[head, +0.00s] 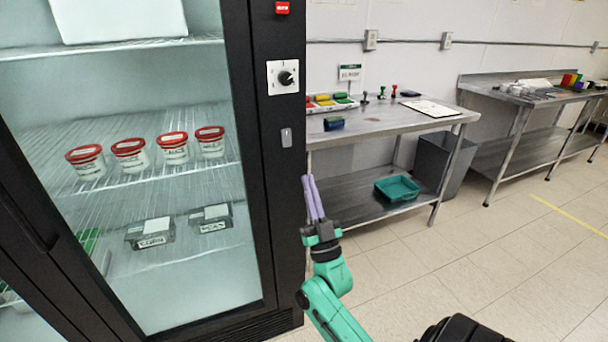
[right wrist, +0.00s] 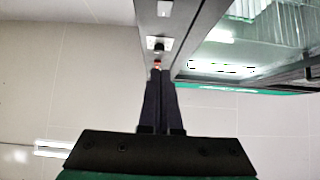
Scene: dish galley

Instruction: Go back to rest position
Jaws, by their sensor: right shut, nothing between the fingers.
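My right gripper (head: 308,181) is raised in front of the black right-hand frame of the glass-door fridge (head: 275,190). Its two purple-grey fingers point up and are shut with nothing between them. In the right wrist view my right gripper (right wrist: 157,70) shows as two dark fingers lying together, with the fridge frame (right wrist: 190,35) beyond them. My left gripper is in neither view.
The fridge holds several red-lidded tubs (head: 173,148) and dark labelled boxes (head: 152,233). A steel table (head: 385,118) stands behind my right arm, with a green bin (head: 397,189) on its lower shelf and a grey waste bin (head: 437,160) beside it. Floor at right is clear.

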